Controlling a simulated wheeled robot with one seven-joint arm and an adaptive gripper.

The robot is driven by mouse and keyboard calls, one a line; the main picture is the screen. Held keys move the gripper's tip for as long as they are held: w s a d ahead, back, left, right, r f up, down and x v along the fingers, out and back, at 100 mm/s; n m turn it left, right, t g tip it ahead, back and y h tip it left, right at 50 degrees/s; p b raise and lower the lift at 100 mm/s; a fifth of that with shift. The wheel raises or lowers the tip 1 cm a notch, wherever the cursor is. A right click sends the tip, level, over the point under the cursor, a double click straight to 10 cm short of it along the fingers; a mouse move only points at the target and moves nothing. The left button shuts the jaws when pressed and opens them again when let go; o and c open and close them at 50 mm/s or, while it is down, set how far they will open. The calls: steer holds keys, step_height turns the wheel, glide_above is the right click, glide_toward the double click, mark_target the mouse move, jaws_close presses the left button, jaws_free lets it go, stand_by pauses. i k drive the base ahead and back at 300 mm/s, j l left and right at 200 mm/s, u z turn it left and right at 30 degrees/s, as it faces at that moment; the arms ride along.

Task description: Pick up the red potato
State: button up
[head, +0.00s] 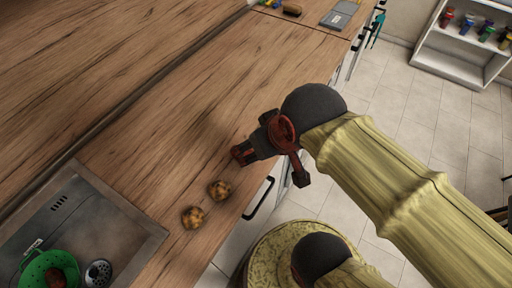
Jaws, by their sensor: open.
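Two small round potato-like things lie on the wooden counter (150,150), both mottled yellow-brown with dark patches. The nearer-to-gripper mottled potato (219,190) and the other mottled potato (193,217) lie close together near the front edge. A dark reddish-brown lump (56,278) sits in a green colander (35,270) in the sink; I cannot tell whether it is the red potato. My gripper (241,154) is open over the counter's front edge, above and right of the two mottled potatoes, apart from both. Nothing shows between its fingers.
The sink (110,225) with a drain strainer (97,272) is at lower left. A grey flat object (340,14) and a brown item (292,10) lie on the far counter. A white shelf (450,68) stands at upper right. The counter's middle is clear.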

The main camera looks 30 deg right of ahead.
mark_target(251, 151)
steer(key=k+l+u, duration=0.2)
steer(key=k+u, duration=0.15)
steer(key=u, duration=0.15)
steer(key=k+u, duration=0.75)
steer(key=u, duration=0.2)
